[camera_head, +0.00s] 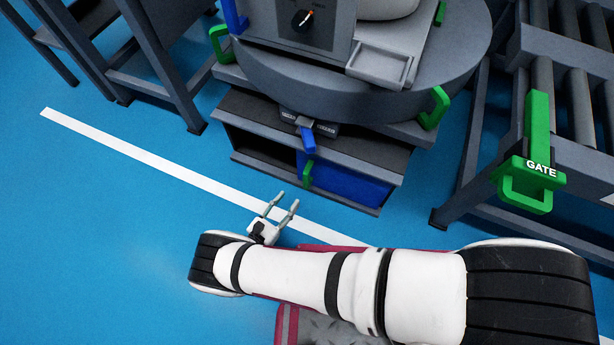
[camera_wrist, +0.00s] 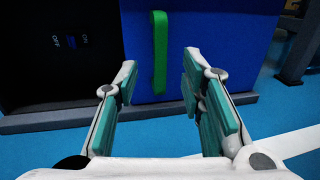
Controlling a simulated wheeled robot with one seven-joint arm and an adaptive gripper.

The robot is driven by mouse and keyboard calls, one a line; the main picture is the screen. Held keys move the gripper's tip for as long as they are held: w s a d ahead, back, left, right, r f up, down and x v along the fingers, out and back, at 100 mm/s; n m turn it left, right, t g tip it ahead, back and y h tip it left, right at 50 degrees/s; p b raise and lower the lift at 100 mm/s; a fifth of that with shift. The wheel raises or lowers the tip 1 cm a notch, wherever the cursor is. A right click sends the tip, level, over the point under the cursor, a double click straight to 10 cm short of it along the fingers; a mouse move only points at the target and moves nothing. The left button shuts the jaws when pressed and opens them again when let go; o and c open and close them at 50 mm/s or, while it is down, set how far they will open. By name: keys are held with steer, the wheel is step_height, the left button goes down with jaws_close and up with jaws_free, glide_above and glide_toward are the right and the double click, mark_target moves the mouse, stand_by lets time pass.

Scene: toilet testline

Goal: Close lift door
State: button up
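The lift door is a blue panel (camera_head: 352,184) with an upright green handle (camera_head: 308,174), low in the cabinet under the round grey platform. The door covers the right part of the cabinet front; the left part is an open dark recess (camera_head: 262,148). In the wrist view, the blue door (camera_wrist: 215,45) fills the upper middle and right, with the green handle (camera_wrist: 160,52) near its left edge. My gripper (camera_head: 282,203) is open and empty, in front of the cabinet and apart from the handle. In the wrist view, the handle appears between my fingertips (camera_wrist: 160,75).
A blue lever (camera_head: 307,138) hangs above the door. A green GATE handle (camera_head: 535,155) is on the roller conveyor (camera_head: 565,95) at right. Blue floor is clear at left.

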mark_target(305, 179)
steer(key=b+x, duration=0.1)
steer(key=x, duration=1)
steer(key=shift+w+d, duration=0.15)
jaws_close()
